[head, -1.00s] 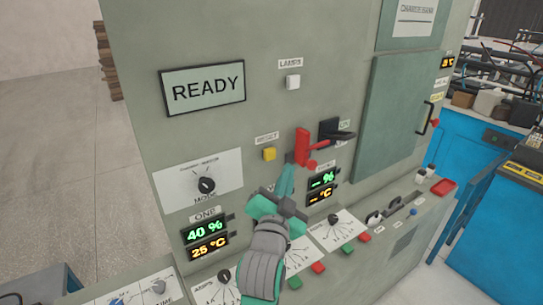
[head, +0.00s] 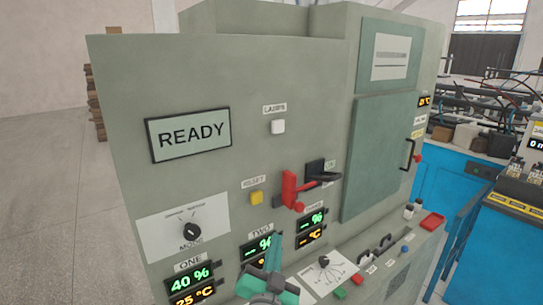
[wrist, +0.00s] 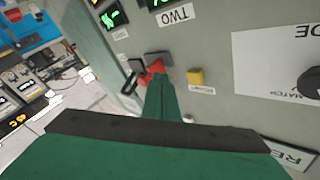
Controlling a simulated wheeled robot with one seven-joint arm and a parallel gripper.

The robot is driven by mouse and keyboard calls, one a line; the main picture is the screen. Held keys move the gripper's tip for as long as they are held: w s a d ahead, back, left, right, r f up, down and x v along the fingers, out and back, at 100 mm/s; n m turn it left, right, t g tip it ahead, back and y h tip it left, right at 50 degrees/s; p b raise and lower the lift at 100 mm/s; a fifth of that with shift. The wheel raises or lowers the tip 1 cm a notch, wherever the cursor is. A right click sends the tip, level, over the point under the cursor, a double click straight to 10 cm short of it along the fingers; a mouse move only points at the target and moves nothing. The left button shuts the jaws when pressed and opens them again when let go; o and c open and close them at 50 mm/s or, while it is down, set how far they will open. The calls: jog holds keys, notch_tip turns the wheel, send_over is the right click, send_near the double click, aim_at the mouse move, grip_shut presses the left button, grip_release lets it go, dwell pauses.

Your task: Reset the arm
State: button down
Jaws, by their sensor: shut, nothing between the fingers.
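My gripper (head: 274,250) is green and sits low in the middle of the head view, in front of the grey cabinet (head: 115,100). Its fingers are shut with nothing between them and partly cover the display labelled TWO (head: 262,246). The wrist view shows the green fingers (wrist: 162,98) pointing at the panel. A red handle (head: 290,190) and a black handle (head: 322,172) stand out from the panel above and right of the fingers. The yellow RESET button (head: 256,197) is left of the red handle. The fingers look apart from these controls in the head view.
A READY screen (head: 190,135), a white LAMPS button (head: 278,127) and a MODE knob (head: 191,231) are on the panel. A sloping ledge (head: 405,270) carries knobs and buttons. A green door (head: 380,155) is at right, with a blue bench (head: 455,180) beyond. Floor is open at left.

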jog(key=s+f+n+g+y, duration=0.1)
jog(key=s+f+n, duration=0.2)
jog(key=s+f, duration=0.75)
jog(key=s+f+n+g+y, duration=0.1)
jog(key=s+f+n, duration=0.2)
jog(key=s+f, duration=0.75)
jog(key=s+f+g, duration=0.1)
jog(key=s+f, duration=0.2)
jog(key=s, duration=0.8)
jog(key=s+f+n, duration=0.1)
jog(key=s+f, duration=0.3)
jog(key=s, duration=0.7)
jog(key=shift+s+g, duration=0.4)
